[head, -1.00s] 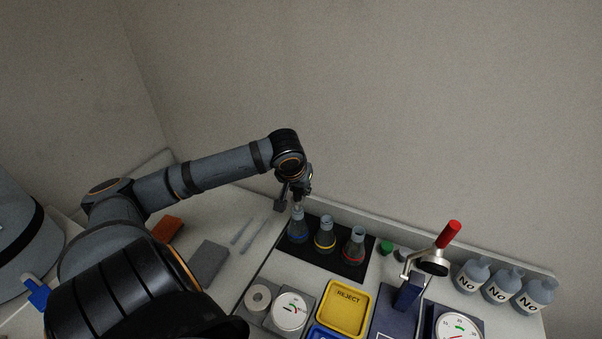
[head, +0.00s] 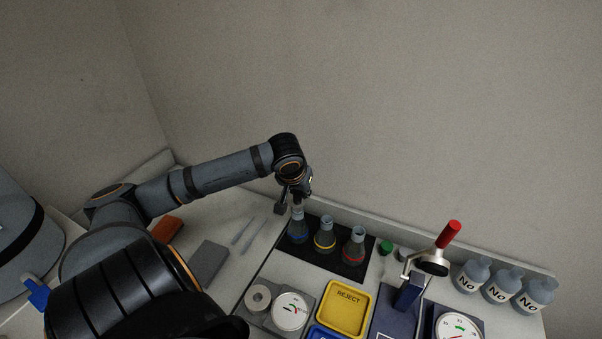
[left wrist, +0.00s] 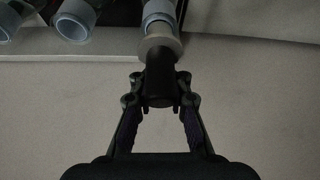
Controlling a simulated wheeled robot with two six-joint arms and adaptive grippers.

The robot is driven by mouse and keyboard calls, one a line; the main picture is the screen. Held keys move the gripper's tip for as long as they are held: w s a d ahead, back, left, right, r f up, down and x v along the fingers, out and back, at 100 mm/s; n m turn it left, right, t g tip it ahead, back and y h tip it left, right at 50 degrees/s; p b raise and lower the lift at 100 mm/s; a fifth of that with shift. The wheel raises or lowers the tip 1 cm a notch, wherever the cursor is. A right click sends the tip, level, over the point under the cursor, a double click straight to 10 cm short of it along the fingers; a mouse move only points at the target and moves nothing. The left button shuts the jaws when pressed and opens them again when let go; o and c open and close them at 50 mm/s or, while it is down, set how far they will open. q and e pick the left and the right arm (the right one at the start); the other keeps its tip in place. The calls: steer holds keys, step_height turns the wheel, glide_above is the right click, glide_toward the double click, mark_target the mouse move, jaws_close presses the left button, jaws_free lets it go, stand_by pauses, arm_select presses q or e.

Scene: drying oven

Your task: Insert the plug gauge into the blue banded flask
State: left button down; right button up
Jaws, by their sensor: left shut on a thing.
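The blue banded flask (head: 298,229) stands upright at the left end of a black mat, and its neck shows at the top of the left wrist view (left wrist: 160,9). My left gripper (head: 298,196) is directly above this flask. In the left wrist view my left gripper (left wrist: 160,88) is shut on the black handle of the plug gauge (left wrist: 160,72). The gauge's pale collar lies at the flask mouth and overlaps it. The gauge's tip is hidden, so I cannot tell how deep it sits. My right gripper is not in view.
A yellow banded flask (head: 325,236) and a red banded flask (head: 354,246) stand close by on the black mat (head: 336,262). A wall rises behind. A yellow reject tray (head: 346,312), dial gauges, a red-handled press (head: 420,270) and grey bottles (head: 497,286) are to the front and right.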

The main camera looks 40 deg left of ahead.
arm_select(q)
steer(key=shift+f+b, duration=0.3)
steer(key=shift+f, duration=0.3)
steer(key=c, duration=0.7)
jaws_free()
step_height(320, 180, up, 8)
steer(key=p, duration=0.9)
steer(key=shift+f, duration=0.1)
stand_by(0.3)
